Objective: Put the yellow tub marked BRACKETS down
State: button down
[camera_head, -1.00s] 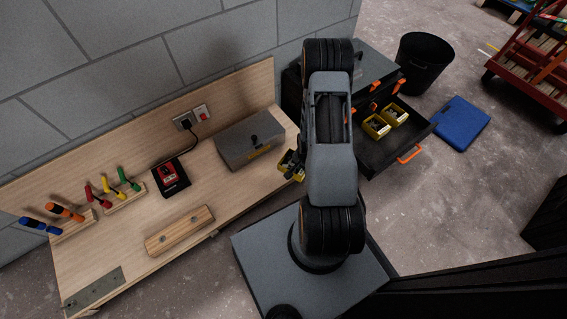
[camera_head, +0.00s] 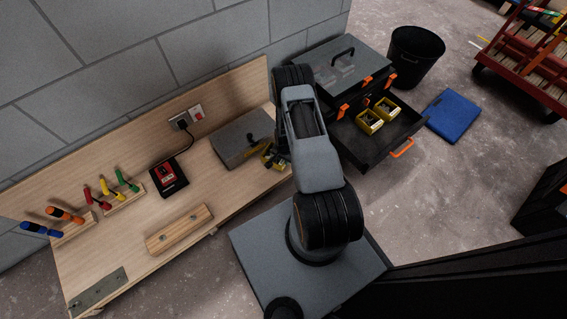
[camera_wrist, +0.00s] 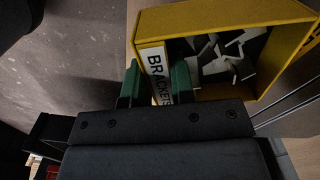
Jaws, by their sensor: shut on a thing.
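The yellow tub marked BRACKETS (camera_wrist: 225,18) fills the upper right of the wrist view, with several small pale pieces inside. My gripper (camera_wrist: 157,84) is shut on the tub's near wall, at the white label, with one green-padded finger on each side. In the head view the tub (camera_head: 271,160) shows small at the right end of the wooden bench (camera_head: 130,235), beside a grey box (camera_head: 239,138). My arm partly hides it there. I cannot tell whether its bottom touches the bench.
A black tool chest (camera_head: 346,62) right of the bench has an open drawer (camera_head: 374,153) holding two yellow tubs (camera_head: 369,122). A charger (camera_head: 168,178), wooden batten (camera_head: 180,229) and racked screwdrivers (camera_head: 92,198) lie along the bench.

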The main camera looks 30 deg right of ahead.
jog(key=shift+w+f+b, duration=0.15)
jog(key=shift+f+b, duration=0.2)
jog(key=shift+f, duration=0.55)
jog(key=shift+w+f+b, duration=0.15)
jog(key=shift+f+b, duration=0.2)
jog(key=shift+f, duration=0.55)
jog(key=shift+f, duration=0.15)
jog(key=c, duration=1)
grip_release()
jog(key=shift+o, duration=0.2)
notch_tip(320, 180, up, 12)
jog(key=p, duration=0.4)
jog(key=shift+r, duration=0.2)
